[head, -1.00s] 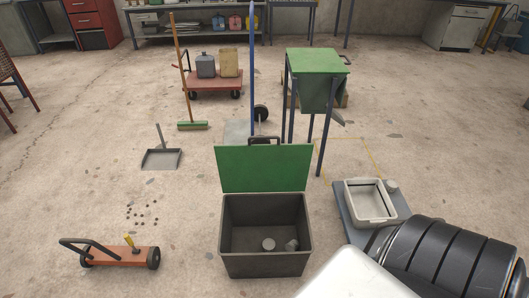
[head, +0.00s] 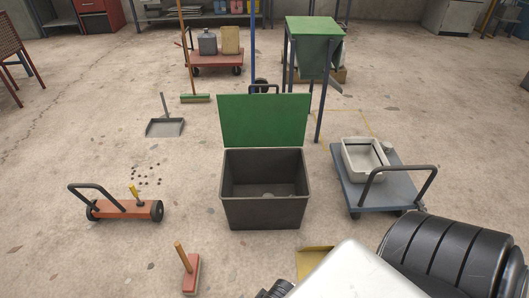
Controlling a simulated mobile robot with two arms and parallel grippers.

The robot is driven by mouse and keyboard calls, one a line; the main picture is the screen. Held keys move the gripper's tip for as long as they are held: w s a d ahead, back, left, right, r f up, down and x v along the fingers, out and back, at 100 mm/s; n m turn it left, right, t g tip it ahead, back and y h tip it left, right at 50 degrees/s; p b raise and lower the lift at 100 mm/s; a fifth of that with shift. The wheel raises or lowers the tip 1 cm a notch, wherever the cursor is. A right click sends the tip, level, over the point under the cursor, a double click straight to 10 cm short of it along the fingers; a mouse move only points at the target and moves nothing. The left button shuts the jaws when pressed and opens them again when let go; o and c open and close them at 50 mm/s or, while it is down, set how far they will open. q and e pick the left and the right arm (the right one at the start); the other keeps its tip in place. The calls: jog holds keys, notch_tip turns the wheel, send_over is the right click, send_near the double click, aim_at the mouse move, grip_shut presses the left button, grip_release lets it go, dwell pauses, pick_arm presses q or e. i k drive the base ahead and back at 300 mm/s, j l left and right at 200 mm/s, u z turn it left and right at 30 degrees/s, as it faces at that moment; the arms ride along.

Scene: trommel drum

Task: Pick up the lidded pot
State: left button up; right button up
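I cannot make out a lidded pot for certain. A dark open bin (head: 264,214) with its green lid (head: 264,120) raised stands in the middle of the floor. Something small and grey (head: 267,194) shows low inside it, mostly hidden by the front wall; I cannot tell what it is. A small pale round item (head: 387,147) sits by a pale tray (head: 350,160) on a grey cart and is too small to identify. Neither gripper shows in the head view.
The grey flat cart (head: 362,197) with a dark handle stands right of the bin. A red magnet-like trolley (head: 124,209) is to the left, a red-headed brush (head: 190,275) in front. A green-topped stand (head: 313,28) is behind. Floor between bin and trolley is clear.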

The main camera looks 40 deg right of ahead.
aim_at(388, 145)
jog(key=l+z, duration=0.1)
jog(key=z, duration=2.2)
